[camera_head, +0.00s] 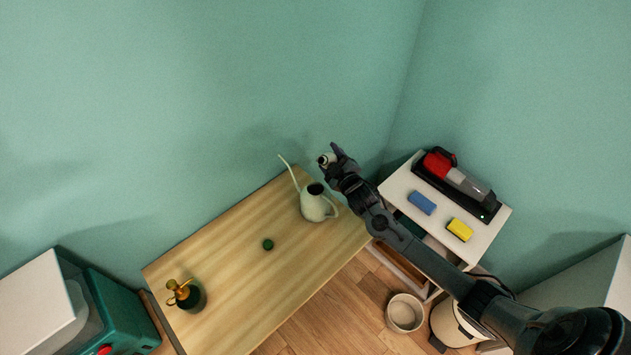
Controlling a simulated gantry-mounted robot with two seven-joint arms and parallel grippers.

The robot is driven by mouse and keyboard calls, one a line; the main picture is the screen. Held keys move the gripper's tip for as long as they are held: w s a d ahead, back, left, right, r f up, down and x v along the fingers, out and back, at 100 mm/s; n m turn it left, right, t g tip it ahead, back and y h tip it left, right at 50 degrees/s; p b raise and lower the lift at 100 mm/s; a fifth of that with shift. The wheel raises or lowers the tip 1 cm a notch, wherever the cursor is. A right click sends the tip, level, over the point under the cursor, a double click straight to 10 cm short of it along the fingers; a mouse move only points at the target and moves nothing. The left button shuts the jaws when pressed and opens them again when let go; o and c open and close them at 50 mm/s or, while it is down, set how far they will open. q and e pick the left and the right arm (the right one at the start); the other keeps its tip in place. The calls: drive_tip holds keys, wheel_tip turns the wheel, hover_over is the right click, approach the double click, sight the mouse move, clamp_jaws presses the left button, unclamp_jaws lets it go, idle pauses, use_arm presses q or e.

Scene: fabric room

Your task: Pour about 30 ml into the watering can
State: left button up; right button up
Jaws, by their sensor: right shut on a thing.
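The pale watering can (314,209) stands upright at the far right part of the wooden table (235,275). Its long thin spout rises toward the upper left, its dark opening faces up, and its handle is at the right. My right gripper (333,157) is shut on a small pale container (324,160), which shows above and slightly right of the can's opening in the picture. The container looks tilted to the left and apart from the can. I cannot see any liquid. My left gripper is not in view.
A small dark green object (268,244) and a dark green mister with a brass top (187,297) are on the table. A white side table (448,245) at right holds a red handheld vacuum (458,182), blue block (422,202) and yellow block (460,229). A bowl (405,312) is on the floor.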

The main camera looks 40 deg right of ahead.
drive_tip(key=m+p, duration=0.1)
drive_tip(key=r+g+p, duration=0.1)
drive_tip(key=p, duration=0.1)
drive_tip(key=shift+s+a+r+m, duration=0.1)
drive_tip(key=shift+a+r+m, duration=0.05)
drive_tip(key=shift+a+m, duration=0.25)
drive_tip(key=shift+d+f+m+g+y+p, duration=0.25)
drive_tip(key=shift+f+m+g+y+p, duration=0.25)
drive_tip(key=shift+f+m+p, duration=0.5)
drive_tip(key=shift+d+f+m+y+p, duration=0.1)
drive_tip(key=shift+f+m+y+p, duration=0.2)
drive_tip(key=shift+f+y, duration=0.15)
drive_tip(key=shift+r+m+y+p, duration=0.1)
drive_tip(key=shift+m+y+p, duration=0.15)
drive_tip(key=shift+m+p, duration=0.4)
drive_tip(key=shift+f+m+g+y+p, duration=0.35)
drive_tip(key=shift+m+g+y+p, duration=0.15)
drive_tip(key=shift+p, duration=0.25)
